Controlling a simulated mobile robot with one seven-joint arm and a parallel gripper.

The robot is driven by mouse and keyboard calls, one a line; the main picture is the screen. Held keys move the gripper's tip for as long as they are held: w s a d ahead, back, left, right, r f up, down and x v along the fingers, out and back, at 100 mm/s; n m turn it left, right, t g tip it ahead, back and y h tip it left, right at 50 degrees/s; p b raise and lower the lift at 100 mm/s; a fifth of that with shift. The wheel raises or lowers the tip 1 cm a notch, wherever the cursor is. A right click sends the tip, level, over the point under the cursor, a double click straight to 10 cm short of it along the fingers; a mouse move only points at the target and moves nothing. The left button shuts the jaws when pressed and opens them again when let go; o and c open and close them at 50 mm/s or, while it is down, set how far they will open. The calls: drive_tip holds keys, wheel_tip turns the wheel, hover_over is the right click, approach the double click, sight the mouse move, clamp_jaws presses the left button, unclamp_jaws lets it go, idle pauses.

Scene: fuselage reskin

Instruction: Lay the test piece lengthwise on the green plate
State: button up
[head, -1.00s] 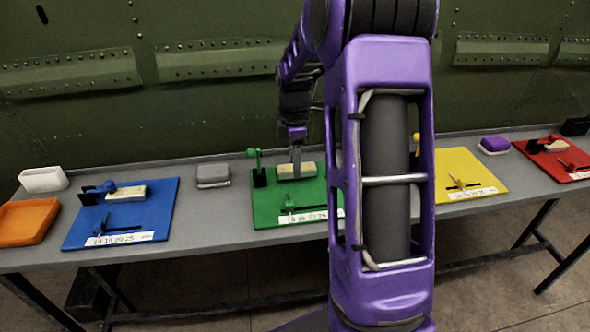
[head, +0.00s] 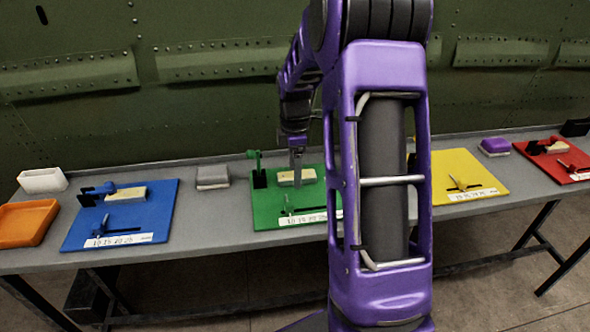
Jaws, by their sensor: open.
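The green plate (head: 270,212) lies on the middle of the grey bench, with a green clamp (head: 257,168) at its back left and a green slider (head: 289,207) near its front. A pale beige block (head: 304,176), which looks like the test piece, is over the back of the plate, its long side running left to right. I cannot tell whether it rests fully on the plate. My gripper (head: 296,174) points down at the block's middle and overlaps it in the picture. It is open, but its jaws are small and the far finger is hidden.
A blue plate (head: 150,215) with another pale block, an orange tray (head: 25,222) and a white box (head: 42,180) are at left. A grey block (head: 213,177) lies between plates. Yellow (head: 455,165) and red (head: 555,160) plates and a purple block (head: 495,146) are at right. My arm hides part of the bench.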

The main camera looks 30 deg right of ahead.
wheel_tip(320, 180, up, 12)
drive_tip(key=p, duration=0.1)
drive_tip(key=shift+p, duration=0.4)
drive_tip(key=shift+w+a+r, duration=0.1)
